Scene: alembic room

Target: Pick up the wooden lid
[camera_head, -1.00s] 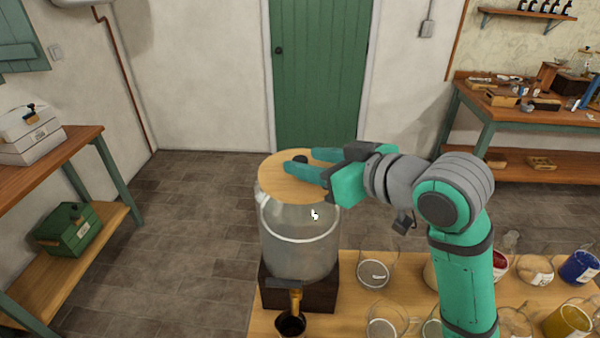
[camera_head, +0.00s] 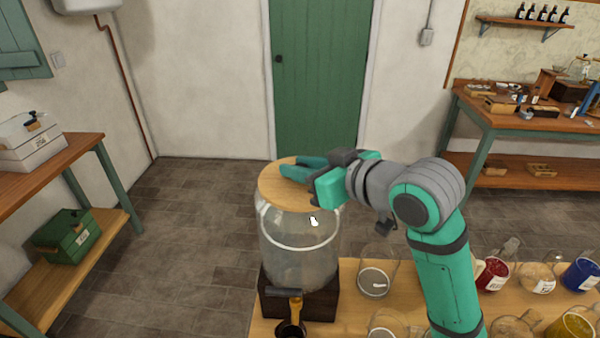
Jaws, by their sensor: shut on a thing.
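The round wooden lid (camera_head: 274,188) sits on top of a large clear glass dispenser jar (camera_head: 298,245), or very close above its rim. My gripper (camera_head: 296,168) reaches in from the right over the lid, its teal fingers shut on the lid's knob, which the fingers mostly hide. The lid looks level. I cannot tell whether there is a small gap between lid and jar.
The jar stands on a dark wooden base (camera_head: 312,303) with a tap (camera_head: 295,305) at the front. Several glass jars, some with coloured contents such as a blue one (camera_head: 581,274), crowd the table (camera_head: 345,322) to the right. The floor left of the jar is clear.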

